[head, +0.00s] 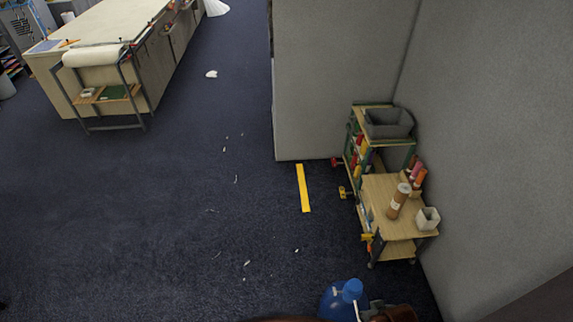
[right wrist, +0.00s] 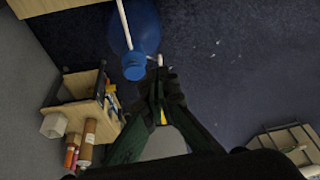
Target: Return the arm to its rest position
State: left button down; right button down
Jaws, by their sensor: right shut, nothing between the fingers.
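My right gripper (right wrist: 163,82) shows in the right wrist view as two dark fingers whose tips meet. It is shut and empty. Its tips point toward the dark blue carpet and appear just beside a blue container with a blue cap (right wrist: 135,68); I cannot tell how far apart they are in depth. The same blue container (head: 345,298) is cut off by the bottom edge of the head view. My right gripper cannot be made out clearly in the head view. My left gripper is not in view.
A wooden trolley (head: 400,218) with tubes and a white pot stands against the grey wall (head: 490,130) at right. A grey partition (head: 335,75) is behind it. A long table (head: 95,25) with a paper roll (head: 93,55) is far left. The carpet (head: 130,220) has open room and scattered white scraps.

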jog(key=s+d+r+m+h, duration=0.2)
jog(key=s+d+r, duration=0.2)
jog(key=s+d, duration=0.4)
notch_tip(320, 180, down, 32)
jog(key=g+b, duration=0.1)
jog(key=b, duration=0.3)
jog(key=s+f+g+b, duration=0.1)
jog(key=s+f+b, duration=0.3)
jog(key=s+f, duration=1.6)
notch_tip(320, 180, down, 3)
jog(key=shift+s+a+f+n+g, duration=0.1)
jog(key=shift+s+a+n+g, duration=0.05)
jog(key=shift+a+n+g, duration=0.25)
jog(key=shift+s, duration=0.15)
